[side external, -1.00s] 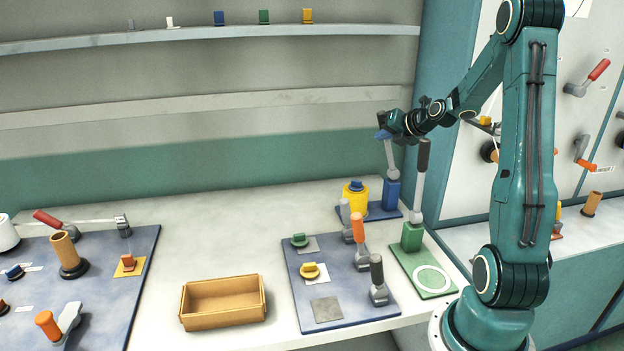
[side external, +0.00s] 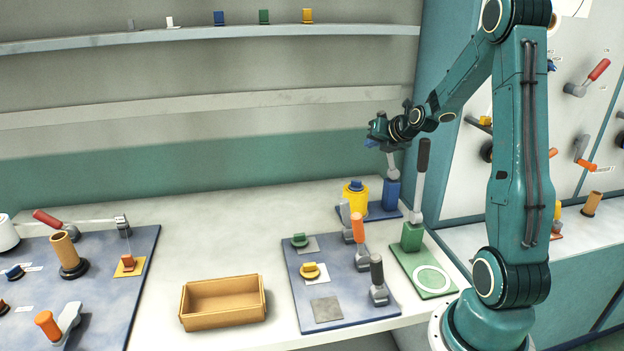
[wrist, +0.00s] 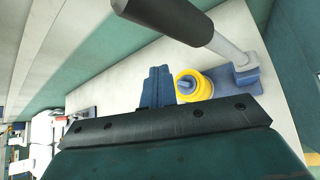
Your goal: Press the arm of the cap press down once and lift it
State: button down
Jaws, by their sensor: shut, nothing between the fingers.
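The cap press with a blue base and post (side external: 392,194) stands at the back right of the bench. A yellow cylinder with a blue cap (side external: 355,197) stands on the press base. It also shows in the wrist view (wrist: 194,86). My gripper (side external: 371,143) is shut and empty, above the press. In the wrist view its blue fingers (wrist: 157,88) appear over the left side of the cylinder, apart from the handle.
A green press (side external: 412,236) with an upright black-handled lever stands in front, close to my arm. A blue board (side external: 330,290) holds several short levers and caps. A tan box (side external: 222,303) sits left of it. The bench behind the box is clear.

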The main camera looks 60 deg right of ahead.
jog(key=shift+w+a+f+n+g+h, duration=0.4)
jog(key=shift+w+a+f, duration=0.35)
jog(key=shift+f, duration=1.5)
jog(key=shift+w+a+f+n+g+h, duration=0.4)
jog(key=shift+w+a+f, duration=0.35)
jog(key=shift+f, duration=1.5)
jog(key=shift+w+a+f+n+g+h, duration=0.4)
jog(key=shift+w+a+f, duration=0.35)
jog(key=shift+f, duration=1.5)
jog(key=s+a+r+m+y, duration=0.2)
jog(key=s+a+r+m, duration=0.4)
jog(key=a, duration=0.5)
jog(key=s+a+r+m+y, duration=0.2)
jog(key=s+a+r+m, duration=0.4)
jog(key=a+r+m, duration=0.5)
jog(key=shift+s+a+r+y, duration=0.15)
jog(key=shift+a+r+y, duration=0.3)
jog(key=shift+r, duration=0.25)
jog(key=shift+a, duration=0.1)
